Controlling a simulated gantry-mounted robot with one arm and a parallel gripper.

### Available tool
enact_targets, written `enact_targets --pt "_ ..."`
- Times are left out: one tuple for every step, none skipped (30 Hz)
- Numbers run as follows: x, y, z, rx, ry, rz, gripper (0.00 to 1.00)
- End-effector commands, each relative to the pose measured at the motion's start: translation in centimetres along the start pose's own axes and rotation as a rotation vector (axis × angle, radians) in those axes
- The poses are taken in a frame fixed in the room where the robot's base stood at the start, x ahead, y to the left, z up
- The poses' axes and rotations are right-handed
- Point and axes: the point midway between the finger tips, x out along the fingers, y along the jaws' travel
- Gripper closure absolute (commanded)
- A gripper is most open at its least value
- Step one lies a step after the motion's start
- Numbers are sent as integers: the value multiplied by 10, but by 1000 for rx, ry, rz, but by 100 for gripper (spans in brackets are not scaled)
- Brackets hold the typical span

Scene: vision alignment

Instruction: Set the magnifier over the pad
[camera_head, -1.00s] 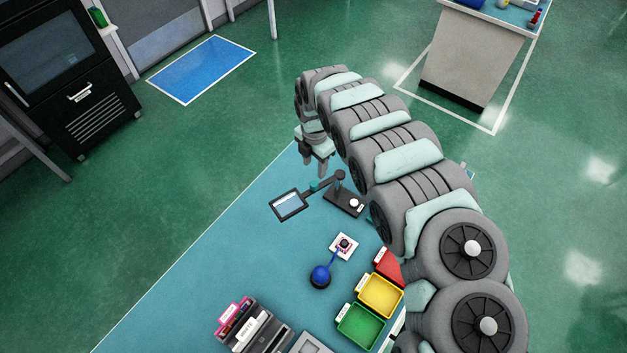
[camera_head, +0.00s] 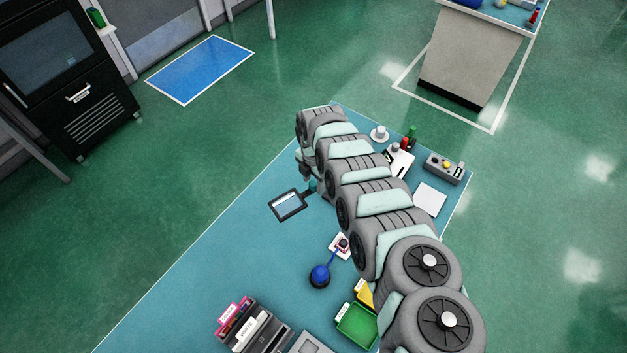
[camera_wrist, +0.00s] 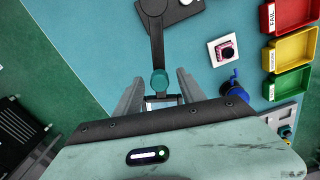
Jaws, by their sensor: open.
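The magnifier looks like a dark rectangular frame with a pale pane (camera_head: 287,205) on a black swing arm (camera_wrist: 156,40) with a teal knob (camera_wrist: 160,82). Its dark base (camera_wrist: 180,8) is cut off at the wrist view's top edge and hidden by my arm in the head view. My gripper (camera_wrist: 160,77) is open, its fingers on either side of the knob; I see no contact. The frame is mostly hidden behind my gripper in the wrist view. A white square (camera_wrist: 226,50) with a dark pink piece, probably the pad, lies right of the knob. It also shows in the head view (camera_head: 335,251).
A blue round-based stand (camera_head: 319,277) is close to the white square. Red (camera_wrist: 288,13), yellow (camera_wrist: 291,50) and green (camera_wrist: 287,83) bins line the right side. A file holder (camera_head: 255,330) is at the near left. The blue table left of the magnifier is clear.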

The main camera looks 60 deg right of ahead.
Motion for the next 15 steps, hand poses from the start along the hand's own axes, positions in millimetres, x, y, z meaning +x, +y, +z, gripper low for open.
enact_targets --pt "0 0 0 0 0 0 53" --pt "0 0 0 0 0 0 53" --pt "0 0 0 -1 0 0 53" --pt "0 0 0 -1 0 1 53" --pt "0 0 0 -1 0 1 53" --pt "0 0 0 -1 -1 1 53" --pt "0 0 0 -1 0 1 56" --pt "0 0 0 -1 0 1 58" --pt "0 0 0 -1 0 1 61" --pt "0 0 0 -1 0 1 64" --pt "0 1 0 -1 0 1 66" --pt "0 1 0 -1 0 1 69" --pt "0 1 0 -1 0 1 72" --pt "0 1 0 -1 0 1 74" --pt "0 1 0 -1 0 1 78"
